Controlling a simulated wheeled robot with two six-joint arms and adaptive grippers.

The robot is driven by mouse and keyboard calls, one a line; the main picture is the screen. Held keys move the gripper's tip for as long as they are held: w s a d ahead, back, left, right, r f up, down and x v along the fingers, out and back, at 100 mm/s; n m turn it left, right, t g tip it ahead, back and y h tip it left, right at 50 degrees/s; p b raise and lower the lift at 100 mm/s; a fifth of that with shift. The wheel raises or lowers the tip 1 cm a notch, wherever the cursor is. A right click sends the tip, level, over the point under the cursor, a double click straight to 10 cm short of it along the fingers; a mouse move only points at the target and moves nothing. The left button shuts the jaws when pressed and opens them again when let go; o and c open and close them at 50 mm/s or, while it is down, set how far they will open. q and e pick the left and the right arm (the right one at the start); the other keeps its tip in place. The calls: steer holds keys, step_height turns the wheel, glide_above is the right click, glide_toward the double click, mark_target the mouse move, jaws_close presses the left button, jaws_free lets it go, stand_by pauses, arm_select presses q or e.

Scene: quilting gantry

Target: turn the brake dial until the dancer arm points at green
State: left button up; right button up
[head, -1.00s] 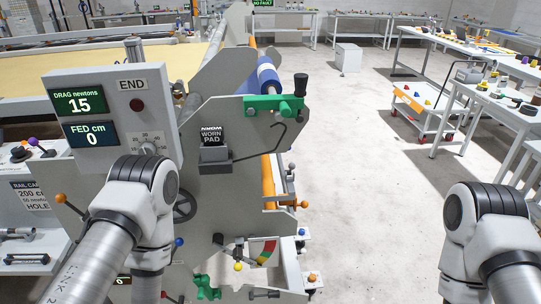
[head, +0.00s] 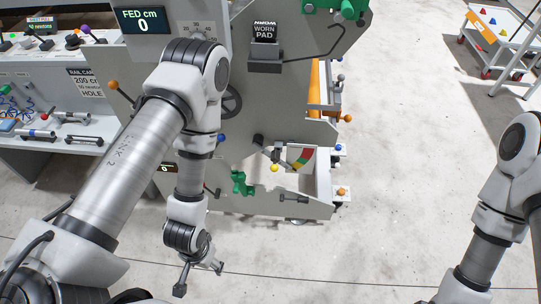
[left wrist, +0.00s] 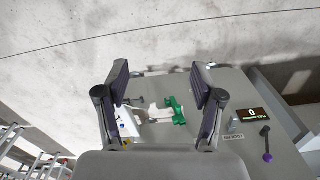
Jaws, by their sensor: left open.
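A numbered dial (head: 198,33) sits high on the grey machine panel, its lower part hidden by my left arm; I take it for the brake dial. A coloured gauge (head: 301,158) with green, red and yellow bands is low on the machine. A short arm with a yellow knob (head: 274,167), apparently the dancer arm, hangs left of the bands; its exact pointing is too small to tell. My left gripper (head: 200,279) is open and empty, low in front of the machine and apart from it. In the left wrist view its spread fingers (left wrist: 159,82) face the machine panel. My right gripper is out of view.
A green bracket (head: 239,182) juts from the lower panel; it also shows in the left wrist view (left wrist: 173,111). A dark handwheel (head: 231,100) and orange-knobbed levers project nearby. A white trolley (head: 497,45) stands back right. The floor right of the machine is clear.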

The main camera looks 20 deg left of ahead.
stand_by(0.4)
arm_select(q)
steer(key=w+a+r+n+t, duration=0.1)
steer(key=w+r+n+t, duration=0.15)
steer(key=w, duration=0.45)
steer(key=w+a+r+n+t, duration=0.1)
steer(key=w+r+t, duration=0.1)
steer(key=w+t, duration=0.3)
steer(key=w+a+r+n+t+y, duration=0.1)
steer(key=w+a+r+n+t, duration=0.3)
steer(key=w+r, duration=0.9)
steer(key=w+a+r+n+t+y, duration=0.1)
steer(key=w+a+r+t+y, duration=0.15)
steer(key=r, duration=0.75)
steer(key=w+a+r+n+t+y, duration=0.1)
steer(key=w+a+r+n+t, duration=0.2)
steer(key=r, duration=0.8)
steer(key=w+a+m+p, duration=0.1)
steer(key=w+a+p, duration=0.1)
steer(key=w, duration=0.4)
steer(key=shift+w+a+f, duration=0.25)
steer(key=shift+w+f, duration=0.05)
steer(key=shift+w, duration=0.1)
steer(key=c, duration=1.1)
